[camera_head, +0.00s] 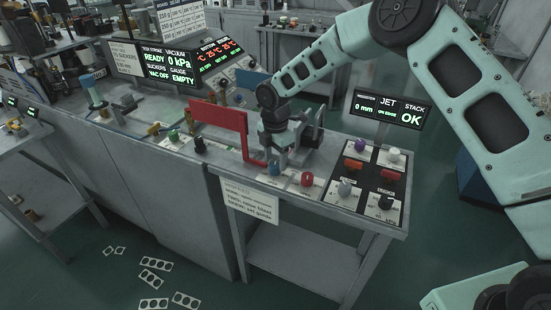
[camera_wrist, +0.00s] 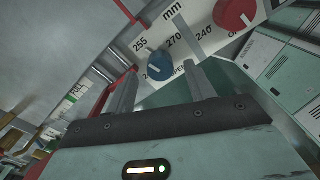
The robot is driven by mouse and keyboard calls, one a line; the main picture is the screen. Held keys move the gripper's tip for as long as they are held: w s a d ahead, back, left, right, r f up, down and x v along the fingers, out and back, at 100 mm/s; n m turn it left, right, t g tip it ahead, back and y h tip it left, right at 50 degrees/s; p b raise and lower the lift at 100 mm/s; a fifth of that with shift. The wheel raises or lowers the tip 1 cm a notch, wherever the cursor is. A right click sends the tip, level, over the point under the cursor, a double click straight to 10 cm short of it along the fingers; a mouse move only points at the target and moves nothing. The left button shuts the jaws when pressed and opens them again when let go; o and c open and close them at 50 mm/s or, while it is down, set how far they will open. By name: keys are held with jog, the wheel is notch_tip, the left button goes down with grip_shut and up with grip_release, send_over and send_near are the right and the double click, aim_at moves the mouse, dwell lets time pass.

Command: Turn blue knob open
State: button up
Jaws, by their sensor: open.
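The blue knob (camera_wrist: 159,64) sits on a white panel with a printed scale in the wrist view. It has a pale pointer line on its face. In the head view the blue knob (camera_head: 274,168) stands at the front left of the panel on the bench. My gripper (camera_wrist: 152,75) is open, with one finger on each side of the knob in the picture. I cannot tell whether the fingers touch it or how far above it they are. In the head view my gripper (camera_head: 282,155) points down just behind the knob, and its fingertips are hard to make out.
A red knob (camera_head: 307,179) stands right of the blue knob. Several other knobs and a black switch panel (camera_head: 362,200) lie further right. A red bent frame (camera_head: 220,117) stands close to my gripper's left. A small display (camera_head: 390,108) reads OK.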

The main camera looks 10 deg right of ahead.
jog(key=shift+f, duration=1.25)
jog(key=c, duration=1)
jog(key=shift+m, duration=0.3)
